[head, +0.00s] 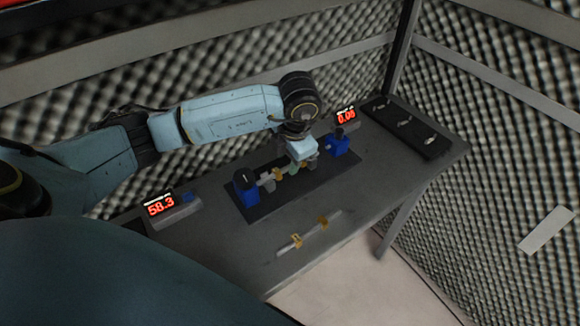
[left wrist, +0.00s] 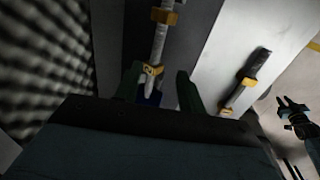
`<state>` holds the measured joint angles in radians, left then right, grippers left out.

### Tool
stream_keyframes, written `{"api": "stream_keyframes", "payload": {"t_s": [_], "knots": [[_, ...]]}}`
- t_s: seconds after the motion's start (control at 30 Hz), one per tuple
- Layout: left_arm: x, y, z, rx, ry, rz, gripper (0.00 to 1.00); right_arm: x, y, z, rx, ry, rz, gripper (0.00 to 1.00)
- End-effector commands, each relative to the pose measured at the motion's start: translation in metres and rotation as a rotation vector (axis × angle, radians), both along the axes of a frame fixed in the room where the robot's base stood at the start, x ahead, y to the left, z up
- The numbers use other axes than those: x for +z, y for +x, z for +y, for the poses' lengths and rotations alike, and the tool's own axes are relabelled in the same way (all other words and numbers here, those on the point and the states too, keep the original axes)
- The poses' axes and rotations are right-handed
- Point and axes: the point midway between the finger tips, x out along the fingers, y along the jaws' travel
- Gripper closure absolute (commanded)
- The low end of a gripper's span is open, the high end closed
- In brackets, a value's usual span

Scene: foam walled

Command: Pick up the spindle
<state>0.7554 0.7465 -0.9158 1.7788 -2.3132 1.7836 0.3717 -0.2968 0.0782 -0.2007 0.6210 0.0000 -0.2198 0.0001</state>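One spindle (head: 267,179), a grey shaft with yellow collars, lies between two blue supports on a black base plate (head: 239,212). In the left wrist view this spindle (left wrist: 160,42) runs down between my fingers. My left gripper (head: 292,168) is over the spindle's middle in the head view. In the left wrist view its dark green fingers (left wrist: 158,88) stand apart with gaps beside the shaft, so it is open. A second spindle (head: 309,232) lies on the table's front part and also shows in the left wrist view (left wrist: 243,84). My right gripper (left wrist: 293,108) shows small at right, its prongs apart.
The blue supports (head: 245,190) (head: 338,145) stand at both ends of the plate. Two red-digit displays (head: 175,212) (head: 346,118) and a black tray (head: 410,128) with small parts stand on the table. Foam walls rise behind. The table's right front is clear.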

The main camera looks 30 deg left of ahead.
Motion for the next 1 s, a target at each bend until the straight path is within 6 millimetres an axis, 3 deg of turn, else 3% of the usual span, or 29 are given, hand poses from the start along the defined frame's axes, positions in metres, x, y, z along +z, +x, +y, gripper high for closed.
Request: {"api": "stream_keyframes", "payload": {"t_s": [0.4, 0.67, 1.0], "knots": [[-0.048, 0.008, 0.015, 0.001, 0.001, 0.002, 0.6, 0.003, -0.001, -0.003, 0.001, -0.003, 0.001, 0.77], [-0.051, 0.008, 0.016, 0.001, 0.001, 0.0, 0.6, 0.003, -0.003, -0.003, 0.0, -0.004, 0.003, 0.77], [-0.05, 0.008, 0.016, 0.001, 0.001, 0.0, 1.0, 0.002, -0.003, -0.003, 0.0, -0.004, 0.004, 0.77]]}}
